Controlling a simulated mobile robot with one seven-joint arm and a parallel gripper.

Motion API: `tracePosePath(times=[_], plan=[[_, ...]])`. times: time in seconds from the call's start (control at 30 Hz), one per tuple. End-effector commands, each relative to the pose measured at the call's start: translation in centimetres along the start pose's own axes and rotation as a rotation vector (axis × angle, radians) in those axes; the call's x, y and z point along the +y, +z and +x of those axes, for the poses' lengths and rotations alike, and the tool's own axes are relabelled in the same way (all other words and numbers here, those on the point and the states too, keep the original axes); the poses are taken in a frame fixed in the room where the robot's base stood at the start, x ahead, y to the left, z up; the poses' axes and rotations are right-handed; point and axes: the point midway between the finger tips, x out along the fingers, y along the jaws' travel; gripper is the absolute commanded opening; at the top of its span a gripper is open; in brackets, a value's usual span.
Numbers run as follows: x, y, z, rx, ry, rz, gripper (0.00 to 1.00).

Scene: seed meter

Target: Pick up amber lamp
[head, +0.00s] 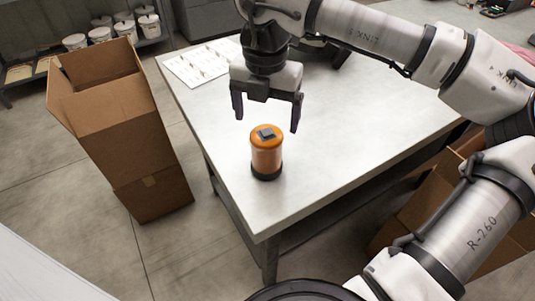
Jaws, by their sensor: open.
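The amber lamp (267,158) is an orange cylinder with a dark base and a dark square patch on its top. It stands upright on the metal table (340,150), near the table's left front part. My gripper (267,113) is open and empty, pointing down. Its two dark fingers show above and slightly behind the lamp in the picture, one to each side of its top. I cannot tell the exact height gap; the fingers do not appear to touch it.
A white sheet with small items (203,63) lies at the table's far left. Open cardboard boxes (112,105) stand on the floor left of the table. More cardboard shows at the lower right (412,207). White tubs (124,27) sit on a shelf behind. The tabletop around the lamp is clear.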

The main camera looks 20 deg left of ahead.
Motion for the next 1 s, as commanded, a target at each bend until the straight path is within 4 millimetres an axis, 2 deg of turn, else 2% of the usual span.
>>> tracePosePath(times=[0.1,0.37,0.63,0.93,1.0], plan=[[0.0,0.0,1.8,0.002,0.000,-0.001,0.88],[0.0,-0.1,3.6,0.002,0.001,-0.002,0.88],[0.0,0.0,7.3,0.002,0.002,-0.002,0.88],[0.0,0.0,8.1,0.000,0.002,-0.001,0.88],[0.0,0.1,8.0,0.000,0.002,-0.001,0.79]])
